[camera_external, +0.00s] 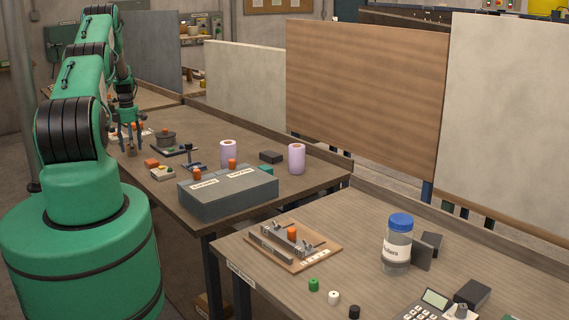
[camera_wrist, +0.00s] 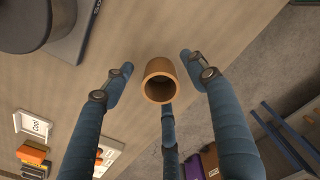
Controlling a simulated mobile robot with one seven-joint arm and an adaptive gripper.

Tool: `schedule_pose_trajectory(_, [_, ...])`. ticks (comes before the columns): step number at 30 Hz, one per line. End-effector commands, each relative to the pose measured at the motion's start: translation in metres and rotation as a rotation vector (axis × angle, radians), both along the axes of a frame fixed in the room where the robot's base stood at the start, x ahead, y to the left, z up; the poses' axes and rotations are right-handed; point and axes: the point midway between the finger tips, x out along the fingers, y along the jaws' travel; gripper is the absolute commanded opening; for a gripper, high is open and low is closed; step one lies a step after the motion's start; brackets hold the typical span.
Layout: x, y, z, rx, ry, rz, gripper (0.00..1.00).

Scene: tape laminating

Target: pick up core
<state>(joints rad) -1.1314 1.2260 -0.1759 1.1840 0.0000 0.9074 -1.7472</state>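The core (camera_wrist: 159,80) is a short, hollow, orange-brown tube in the wrist view, with its open end facing the camera. My gripper (camera_external: 131,142) is at the far left end of the long table, fingers pointing down. In the wrist view its blue fingers are spread open, one left of the core, one right and one below. A gap shows between the core and the left and right fingertips. I cannot tell whether the lower finger touches it. I cannot make out the core in the external view.
A grey box with orange knobs (camera_external: 230,192) and two lilac rolls (camera_external: 297,158) are farther right. The table edge is close on the wrist view's right.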

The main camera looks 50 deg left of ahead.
Motion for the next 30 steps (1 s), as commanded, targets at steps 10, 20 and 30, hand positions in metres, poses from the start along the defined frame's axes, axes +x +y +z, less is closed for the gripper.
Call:
schedule_pose_trajectory(10, [0.000,0.000,0.000,0.000,0.000,0.000,0.21])
schedule_pose_trajectory(20, [0.000,0.000,0.002,0.000,0.000,0.000,0.21])
schedule_pose_trajectory(30, [0.000,0.001,0.025,0.002,-0.001,0.000,0.21])
